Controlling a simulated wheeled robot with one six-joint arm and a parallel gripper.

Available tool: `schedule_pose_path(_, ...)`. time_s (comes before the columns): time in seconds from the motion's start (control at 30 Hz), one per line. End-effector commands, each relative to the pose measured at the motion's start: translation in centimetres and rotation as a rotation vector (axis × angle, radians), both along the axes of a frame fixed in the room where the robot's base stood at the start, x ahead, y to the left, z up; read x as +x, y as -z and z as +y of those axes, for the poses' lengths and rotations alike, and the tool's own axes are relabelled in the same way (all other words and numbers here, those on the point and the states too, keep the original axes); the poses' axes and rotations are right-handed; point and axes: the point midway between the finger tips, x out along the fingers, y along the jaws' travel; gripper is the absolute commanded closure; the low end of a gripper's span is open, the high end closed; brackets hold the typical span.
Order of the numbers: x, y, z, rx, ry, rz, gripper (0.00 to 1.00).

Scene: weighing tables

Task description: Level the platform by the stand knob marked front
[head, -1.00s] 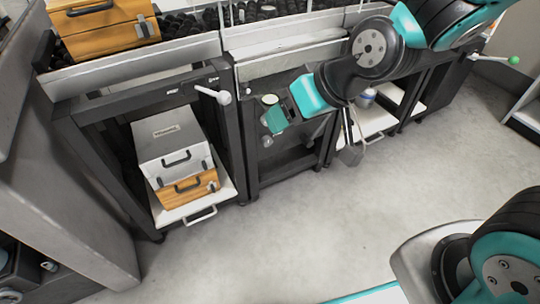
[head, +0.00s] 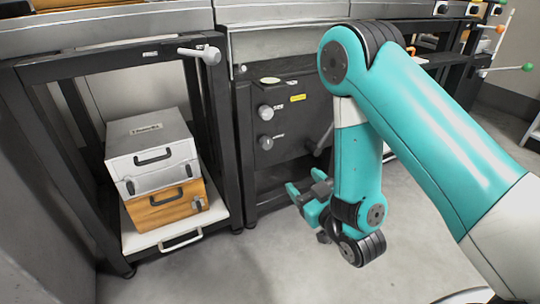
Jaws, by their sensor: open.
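Two round pale knobs sit one above the other on the dark front panel of the middle stand. The upper knob (head: 265,111) has a small white label that seems to read "SIDE". The lower knob (head: 266,142) has a label too blurred to read surely. A small round pale disc (head: 270,80), perhaps a level, lies above the knobs. The platform (head: 290,42) seems to be the grey top above this stand; its tilt cannot be told. My gripper (head: 300,199) is open and empty, below and right of the lower knob, apart from it. My arm hides the stand's right side.
A lever (head: 208,54) with a pale tip juts from the left table. A white case (head: 150,150) stands on a wooden case (head: 165,206) on that table's white lower shelf (head: 150,236). A yellow label (head: 298,98) is on the stand. The floor (head: 215,265) in front is clear.

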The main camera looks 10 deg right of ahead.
Motion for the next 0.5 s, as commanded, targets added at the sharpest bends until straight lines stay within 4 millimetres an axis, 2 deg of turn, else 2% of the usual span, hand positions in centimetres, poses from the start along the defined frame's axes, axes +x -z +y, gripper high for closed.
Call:
schedule_pose_path(0.17,1.1,0.7,0.3,0.003,0.0,-0.006,0.37)
schedule_pose_path(0.43,2.5,0.7,0.7,0.003,0.001,-0.006,0.37)
schedule_pose_path(0.5,4.0,0.7,1.1,0.005,0.0,-0.009,0.37)
